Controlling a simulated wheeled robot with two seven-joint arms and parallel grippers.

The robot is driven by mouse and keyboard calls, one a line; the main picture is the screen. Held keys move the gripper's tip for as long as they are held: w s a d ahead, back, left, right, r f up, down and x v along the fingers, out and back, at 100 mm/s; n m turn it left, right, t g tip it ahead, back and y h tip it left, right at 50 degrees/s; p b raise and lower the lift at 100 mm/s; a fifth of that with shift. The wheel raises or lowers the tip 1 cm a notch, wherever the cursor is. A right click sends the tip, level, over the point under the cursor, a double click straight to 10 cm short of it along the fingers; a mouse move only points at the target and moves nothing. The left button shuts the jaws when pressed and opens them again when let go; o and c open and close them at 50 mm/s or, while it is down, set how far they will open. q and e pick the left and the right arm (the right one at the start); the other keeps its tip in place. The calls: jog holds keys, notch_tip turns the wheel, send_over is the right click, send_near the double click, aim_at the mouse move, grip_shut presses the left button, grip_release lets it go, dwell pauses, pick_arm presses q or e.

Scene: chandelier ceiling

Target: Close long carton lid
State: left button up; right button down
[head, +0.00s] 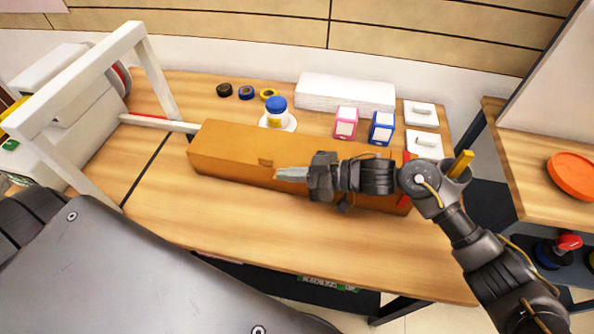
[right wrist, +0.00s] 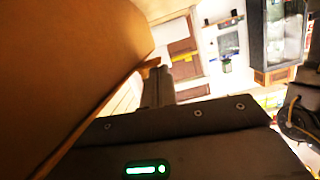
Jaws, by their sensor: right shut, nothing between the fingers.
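The long brown carton (head: 225,150) lies across the wooden table, with a small tab (head: 265,162) at its near upper edge. Its top looks covered by the lid; I cannot tell whether the lid is fully seated. My right gripper (head: 280,174) is shut and empty, pointing left along the carton's near side, close to the tab. I cannot tell whether it touches the carton. My right arm hides the carton's right part. In the right wrist view, the carton (right wrist: 70,60) fills the left side, with the gripper fingers (right wrist: 160,85) beside its edge. My left gripper is not in view.
Behind the carton are a blue-capped jar (head: 276,110), tape rolls (head: 246,92), a white stack (head: 345,93), and pink (head: 346,122) and blue (head: 382,127) boxes. A white frame (head: 155,75) stands at left. The table in front of the carton (head: 230,225) is clear.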

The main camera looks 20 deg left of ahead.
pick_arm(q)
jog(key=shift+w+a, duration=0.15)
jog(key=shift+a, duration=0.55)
pick_arm(e)
jog(key=shift+f, duration=0.15)
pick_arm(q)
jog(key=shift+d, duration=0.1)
